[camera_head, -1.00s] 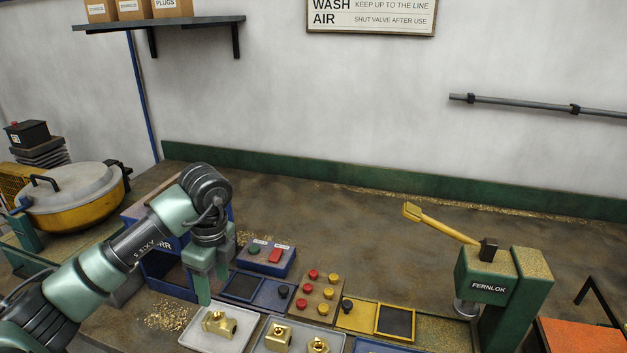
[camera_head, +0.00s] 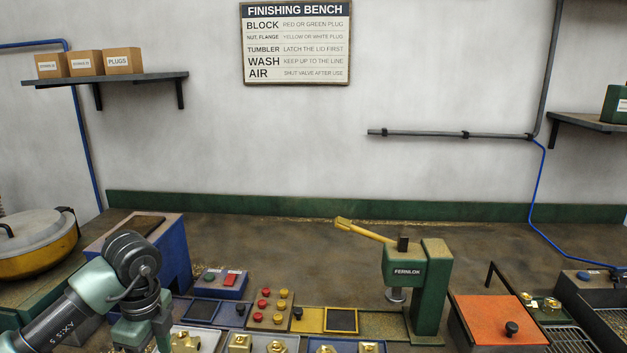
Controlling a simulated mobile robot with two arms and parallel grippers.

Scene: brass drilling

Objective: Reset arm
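My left arm comes in from the lower left. Its wrist is bent down over the front left of the bench, and the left gripper (camera_head: 140,336) points down beside the tray with a brass block (camera_head: 185,342). The fingertips are cut off by the bottom edge, so I cannot see whether they are open or shut. My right arm and gripper do not show in the head view.
A green FERNLOK press (camera_head: 430,290) with a yellow lever stands at mid-right. A red-and-yellow plug board (camera_head: 272,308) and a button box (camera_head: 222,284) lie left of it. An orange-lidded box (camera_head: 495,318) is to the right. A yellow tumbler (camera_head: 40,255) stands at far left. The rear bench is clear.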

